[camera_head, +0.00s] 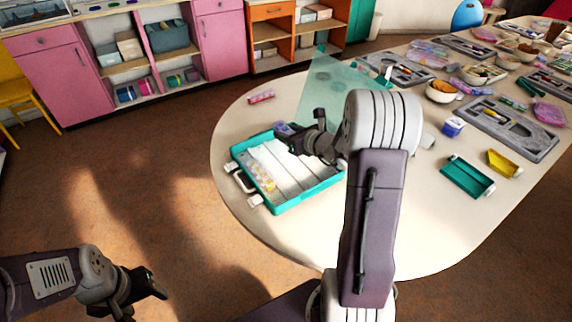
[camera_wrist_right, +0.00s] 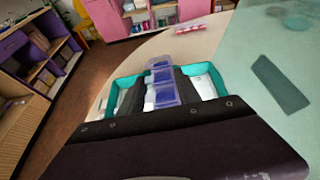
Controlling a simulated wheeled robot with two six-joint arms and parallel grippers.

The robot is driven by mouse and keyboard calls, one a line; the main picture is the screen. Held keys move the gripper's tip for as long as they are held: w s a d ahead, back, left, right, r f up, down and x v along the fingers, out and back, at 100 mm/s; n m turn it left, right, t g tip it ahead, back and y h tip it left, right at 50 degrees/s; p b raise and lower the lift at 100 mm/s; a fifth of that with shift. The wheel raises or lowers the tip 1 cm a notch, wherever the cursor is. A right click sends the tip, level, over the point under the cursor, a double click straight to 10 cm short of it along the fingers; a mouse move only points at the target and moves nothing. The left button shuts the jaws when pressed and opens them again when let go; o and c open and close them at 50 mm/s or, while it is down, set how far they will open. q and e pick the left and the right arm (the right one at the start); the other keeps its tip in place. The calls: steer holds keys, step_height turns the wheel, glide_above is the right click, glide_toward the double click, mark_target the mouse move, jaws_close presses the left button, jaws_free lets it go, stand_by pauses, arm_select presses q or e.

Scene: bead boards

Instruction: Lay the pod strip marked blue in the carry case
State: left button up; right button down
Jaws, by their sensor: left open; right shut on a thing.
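The teal carry case (camera_head: 322,196) lies open on the table, with white compartments inside. A strip with yellow and purple pods (camera_head: 259,172) lies in its left part. My right gripper (camera_head: 290,133) is over the far side of the case, shut on the blue pod strip (camera_wrist_right: 162,84). In the right wrist view the strip stands out between the dark fingers, above the case rim (camera_wrist_right: 126,82). Its lower end is hidden by the gripper. My left gripper (camera_head: 152,288) is open and empty, low at the left, away from the table.
A translucent teal panel (camera_head: 328,84) rises behind the case. A pink strip (camera_head: 261,97) lies on the table beyond it. The front tabletop is clear.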

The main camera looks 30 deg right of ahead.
steer(key=d, duration=0.3)
arm_select(q)
steer(key=shift+s+d+f+b, duration=0.1)
steer(key=shift+d+f+b, duration=0.1)
steer(key=shift+f+b, duration=0.3)
steer(key=shift+s+d+f+b, duration=0.1)
steer(key=shift+d+f+b, duration=0.1)
steer(key=shift+f+b, duration=0.3)
arm_select(e)
glide_above(294, 163)
steer(key=f, duration=0.6)
steer(key=shift+w+f, duration=0.25)
steer(key=shift+f, duration=0.15)
step_height(294, 163, down, 4)
steer(key=shift+r+b, duration=0.2)
steer(key=shift+b, duration=0.35)
steer(key=shift+d, duration=0.1)
arm_select(q)
steer(key=shift+f, duration=0.4)
arm_select(e)
steer(key=shift+r, duration=0.1)
arm_select(q)
steer(key=shift+f, duration=0.1)
